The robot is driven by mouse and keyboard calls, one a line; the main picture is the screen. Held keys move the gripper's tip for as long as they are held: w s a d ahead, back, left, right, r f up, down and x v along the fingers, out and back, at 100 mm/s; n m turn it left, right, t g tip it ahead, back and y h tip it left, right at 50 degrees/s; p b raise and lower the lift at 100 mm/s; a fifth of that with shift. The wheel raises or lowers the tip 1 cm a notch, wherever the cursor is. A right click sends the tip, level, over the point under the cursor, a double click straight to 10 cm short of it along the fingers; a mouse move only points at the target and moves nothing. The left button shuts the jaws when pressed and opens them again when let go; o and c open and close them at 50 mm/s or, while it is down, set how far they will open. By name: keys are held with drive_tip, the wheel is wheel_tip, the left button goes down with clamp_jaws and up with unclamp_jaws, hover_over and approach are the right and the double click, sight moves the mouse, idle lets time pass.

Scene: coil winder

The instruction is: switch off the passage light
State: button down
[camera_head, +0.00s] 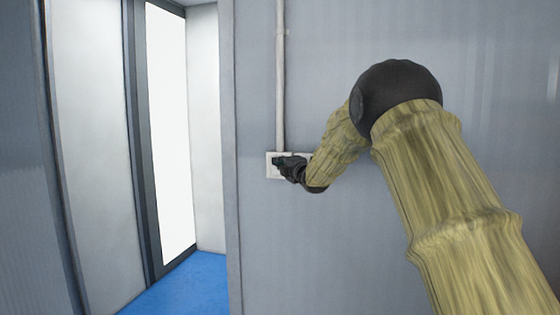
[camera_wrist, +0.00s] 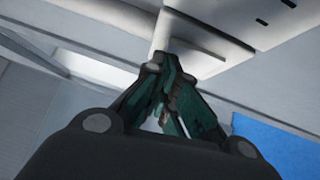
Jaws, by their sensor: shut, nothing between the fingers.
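A pale switch plate (camera_head: 269,173) is fixed to the grey wall at the foot of a vertical conduit. My gripper (camera_head: 278,162) is at the plate and covers much of it. In the wrist view my gripper (camera_wrist: 163,62) is shut, with its fingertips together and nothing between them. A pale surface, likely the plate (camera_wrist: 204,64), shows just past the fingertips there. The switch's own rocker is hidden or too small to make out. I cannot tell whether the fingertips touch it or which way it is set.
The white conduit (camera_head: 281,80) runs up the grey wall (camera_head: 330,60) above the plate. Left of the wall's edge is a passage with a blue floor (camera_head: 190,283) and a bright white tall panel (camera_head: 170,130). The wall below the plate is bare.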

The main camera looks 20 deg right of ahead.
drive_tip(key=shift+w+d, duration=0.1)
drive_tip(key=shift+w, duration=0.1)
idle(0.3)
drive_tip(key=shift+w+d+r+b, duration=0.15)
drive_tip(key=shift+w+r+b, duration=0.05)
drive_tip(key=shift+w+b, duration=0.15)
drive_tip(key=shift+s, duration=0.1)
drive_tip(key=a+r+b+v, duration=0.1)
drive_tip(key=a+b+v, duration=0.1)
drive_tip(key=b+v, duration=0.5)
drive_tip(key=shift+a+r+v, duration=0.35)
drive_tip(key=shift+r+v, duration=0.1)
drive_tip(key=shift+v, duration=2.65)
drive_tip(key=shift+a, duration=0.1)
